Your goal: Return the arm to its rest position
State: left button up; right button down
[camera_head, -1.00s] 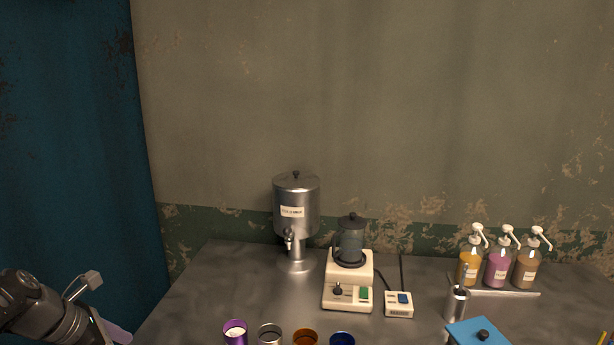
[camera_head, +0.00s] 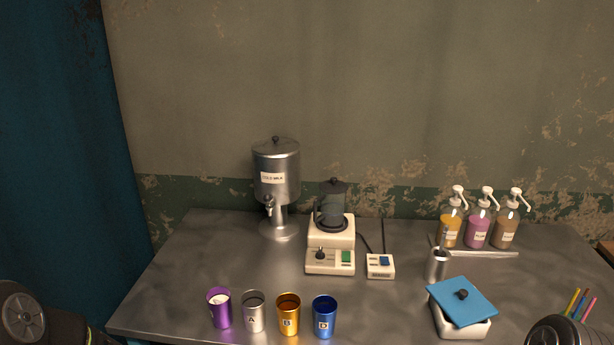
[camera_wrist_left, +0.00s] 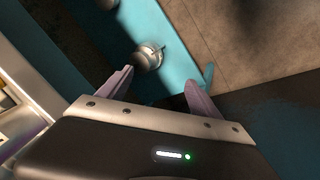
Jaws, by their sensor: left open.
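My left arm shows at the lower left of the head view, but its gripper is out of that view. In the left wrist view my left gripper (camera_wrist_left: 160,90) is open, its two purplish fingers wide apart with nothing between them. Beyond the fingers the wrist view shows a teal strip, a round metal knob-like part (camera_wrist_left: 148,56) and a brown tiled surface. A dark round part of my right arm shows at the lower right edge of the head view. The right gripper is not seen.
Along the table (camera_head: 200,270) stand purple (camera_head: 220,310), silver (camera_head: 253,313), gold (camera_head: 288,316) and blue (camera_head: 324,319) cups, a milk dispenser (camera_head: 276,172), a machine with a jug (camera_head: 330,259), pump bottles (camera_head: 477,230) and a blue-lidded white box (camera_head: 462,301).

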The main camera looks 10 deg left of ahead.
pick_arm(q)
jog(key=s+d+f+m+g+h, duration=0.1)
jog(key=s+d+f+m+g, duration=0.1)
jog(key=s+d+f, duration=0.3)
jog(key=s+d+f+m+g+h, duration=0.1)
jog(key=s+d+f+m, duration=0.3)
jog(key=s+d, duration=0.9)
jog(key=shift+d+f+g+h, duration=0.4)
jog(key=shift+d+f+g, duration=0.3)
jog(key=shift+d, duration=0.55)
jog(key=shift+r, duration=0.1)
